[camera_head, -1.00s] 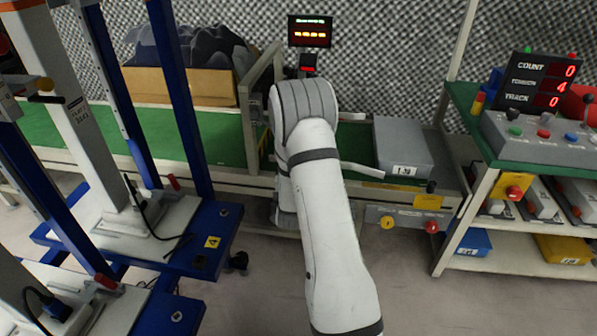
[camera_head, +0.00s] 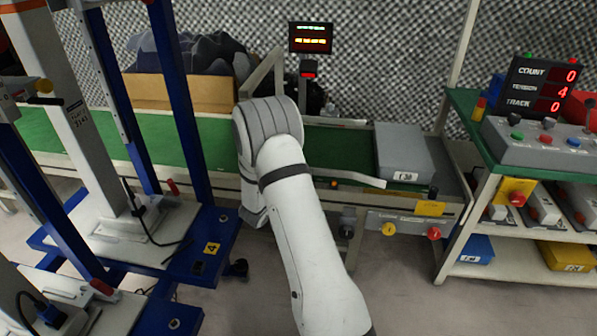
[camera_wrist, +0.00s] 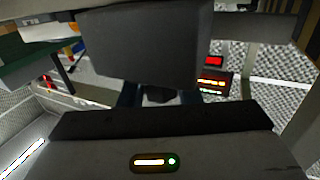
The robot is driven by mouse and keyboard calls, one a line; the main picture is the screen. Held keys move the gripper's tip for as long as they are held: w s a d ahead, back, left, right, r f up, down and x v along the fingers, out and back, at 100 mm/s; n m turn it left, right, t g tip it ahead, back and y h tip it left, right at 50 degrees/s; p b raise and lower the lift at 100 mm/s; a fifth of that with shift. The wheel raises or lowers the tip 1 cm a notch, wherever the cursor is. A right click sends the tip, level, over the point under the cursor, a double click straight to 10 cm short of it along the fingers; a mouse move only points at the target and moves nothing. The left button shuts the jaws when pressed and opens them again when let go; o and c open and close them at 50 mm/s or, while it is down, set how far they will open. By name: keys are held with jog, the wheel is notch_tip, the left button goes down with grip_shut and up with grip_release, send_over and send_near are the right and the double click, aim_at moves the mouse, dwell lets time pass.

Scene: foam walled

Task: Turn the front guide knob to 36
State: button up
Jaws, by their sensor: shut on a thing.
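My gripper (camera_wrist: 160,97) is shut on a small dark thing, which I take to be the front guide knob; only a dark patch of it shows between the fingers in the wrist view. In the head view my arm hides the fingers and the held knob at the conveyor's front side. A pale guide rail (camera_head: 345,177) runs along the near edge of the green conveyor (camera_head: 215,130). A small display (camera_head: 311,38) stands behind the belt; it also shows tilted in the wrist view (camera_wrist: 213,83), and its digits are too small to read.
A grey box (camera_head: 403,150) sits on the belt's right end. Yellow (camera_head: 389,229) and red (camera_head: 433,233) buttons are on the front. A counter panel (camera_head: 540,85) reads count 0, tension 4, track 0. Blue frames (camera_head: 185,110) stand close on the left.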

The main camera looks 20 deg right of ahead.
jog(key=shift+d, duration=0.2)
jog(key=o, duration=0.9)
jog(key=shift+o, duration=0.2)
jog(key=shift+a, duration=0.1)
jog(key=p+v, duration=0.2)
jog(key=v, duration=0.5)
jog(key=shift+s+a, duration=0.25)
jog(key=shift+a, duration=0.05)
